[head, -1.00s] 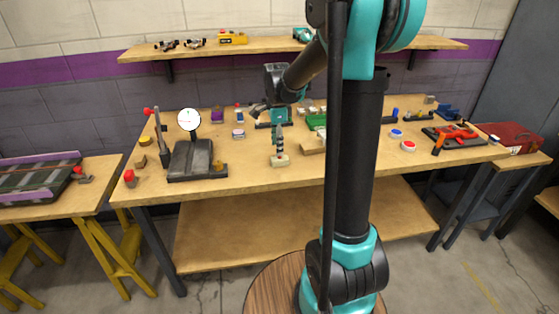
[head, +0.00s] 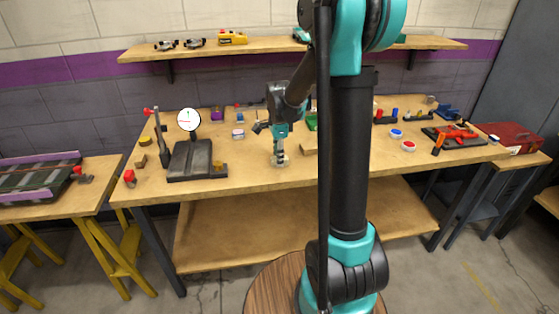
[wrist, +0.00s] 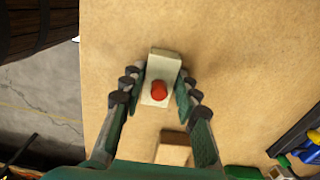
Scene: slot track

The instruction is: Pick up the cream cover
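The cream cover (wrist: 161,65) is a small pale block with a red knob (wrist: 159,90) on it. It lies on the wooden workbench, slightly turned in the wrist view. In the head view the cover (head: 280,164) shows small beneath my gripper (head: 280,152), partly hidden by the fingers. In the wrist view my gripper (wrist: 159,82) is open, with one finger on each side of the cover. The fingers are very near its sides; whether they touch it is hard to tell.
A wooden block (wrist: 173,150) lies close to the cover in the wrist view. A black stand with a dial (head: 189,120) is to the left on the workbench (head: 240,178). Blue and red round pieces (head: 408,146) lie to the right. Bare bench surrounds the cover's front.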

